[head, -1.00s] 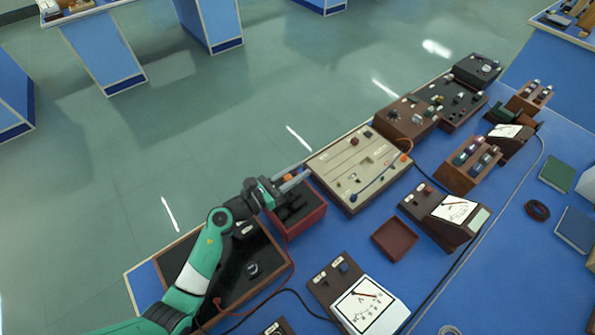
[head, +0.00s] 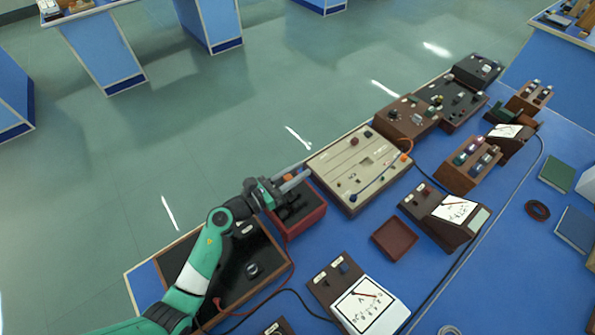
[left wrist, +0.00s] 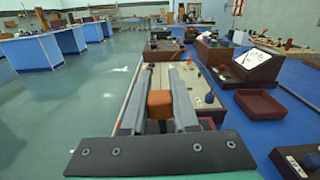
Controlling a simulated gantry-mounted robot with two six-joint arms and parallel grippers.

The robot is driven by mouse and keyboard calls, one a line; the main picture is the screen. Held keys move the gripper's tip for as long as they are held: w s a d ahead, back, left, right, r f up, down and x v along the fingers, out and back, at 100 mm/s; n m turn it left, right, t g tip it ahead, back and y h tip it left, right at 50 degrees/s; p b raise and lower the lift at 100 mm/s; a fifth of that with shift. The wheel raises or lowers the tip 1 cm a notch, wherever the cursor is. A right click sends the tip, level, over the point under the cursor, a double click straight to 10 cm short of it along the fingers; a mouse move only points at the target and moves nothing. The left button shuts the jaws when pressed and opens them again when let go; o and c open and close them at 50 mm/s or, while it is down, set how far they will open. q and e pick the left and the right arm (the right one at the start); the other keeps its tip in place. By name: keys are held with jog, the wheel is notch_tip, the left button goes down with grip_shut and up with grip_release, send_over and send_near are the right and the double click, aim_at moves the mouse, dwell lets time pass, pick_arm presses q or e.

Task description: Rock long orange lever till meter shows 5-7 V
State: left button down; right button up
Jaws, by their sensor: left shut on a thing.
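My left gripper (head: 292,180) reaches over the red-brown box (head: 318,214) beside the beige panel. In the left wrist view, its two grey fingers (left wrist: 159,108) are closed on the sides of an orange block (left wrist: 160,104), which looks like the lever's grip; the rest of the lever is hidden. A brown meter with a white dial (head: 455,210) stands right of the beige panel; it also shows in the left wrist view (left wrist: 254,60). Another white-dial meter (head: 366,304) is at the bottom. Neither reading is legible. My right gripper is not in view.
The beige panel (head: 345,160) has an orange part (head: 405,158) and a cable at its right end. A red-brown tray (head: 394,240) lies beside the meter. Brown instruments stand beyond. Cables cross the blue bench. Bare blue top (head: 500,270) is clear at the right.

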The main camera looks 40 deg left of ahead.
pick_arm(q)
jog(key=shift+d, duration=0.1)
jog(key=shift+s+d+f+m, duration=0.1)
jog(key=shift+d+m, duration=0.55)
jog(key=shift+m, duration=0.2)
jog(key=shift+s+d+f+m, duration=0.1)
jog(key=shift+d+m, duration=0.55)
jog(key=shift+m, duration=0.2)
jog(key=shift+s+d+f+m+b, duration=0.1)
jog(key=shift+d+f+m+b, duration=0.2)
jog(key=shift+d+m, duration=0.45)
jog(key=shift+s+d+f+m+b, duration=0.15)
jog(key=shift+d+m+b, duration=0.25)
jog(key=shift+m, duration=0.55)
jog(key=shift+d, duration=0.1)
jog(key=c, duration=0.7)
grip_release()
jog(key=s, duration=0.3)
jog(key=s+a, duration=0.1)
jog(key=s, duration=0.7)
jog(key=shift+s+a, duration=0.2)
jog(key=shift+a, duration=0.2)
